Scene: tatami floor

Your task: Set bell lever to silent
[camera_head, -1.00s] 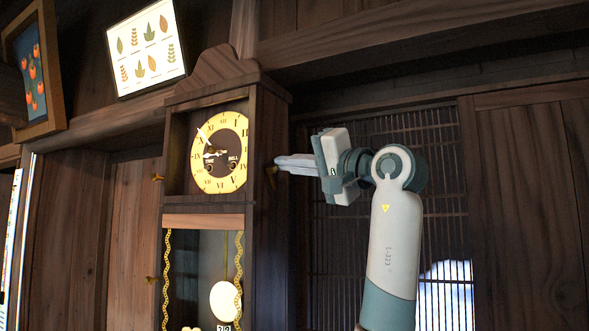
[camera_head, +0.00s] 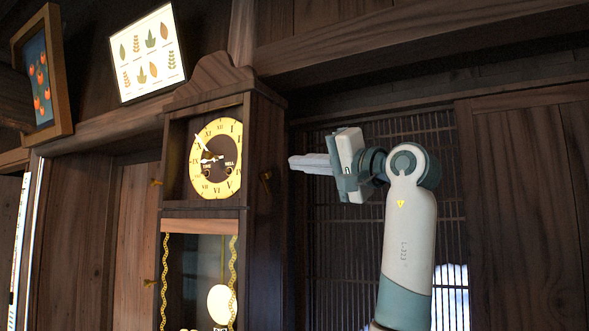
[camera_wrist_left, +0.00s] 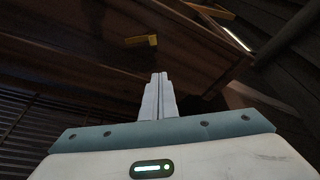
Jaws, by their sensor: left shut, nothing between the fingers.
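A tall dark wooden clock (camera_head: 268,130) stands in the head view, with a cream and dark dial (camera_head: 216,186) behind its front frame. A small brass lever (camera_head: 266,178) sticks out of its right side wall; it also shows in the left wrist view (camera_wrist_left: 141,41), above and left of the fingertips. My left gripper (camera_head: 292,162) is shut and empty to the right of that side wall, apart from the lever. It also shows in the left wrist view (camera_wrist_left: 159,76) with its fingers together. My right gripper is in neither view.
Brass knobs (camera_head: 155,183) show at the clock's left edge. A pendulum (camera_head: 219,304) hangs in the lower case. A lattice panel (camera_head: 330,240) is behind my arm. A leaf picture (camera_head: 147,52) and a fruit picture (camera_head: 42,80) are at upper left.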

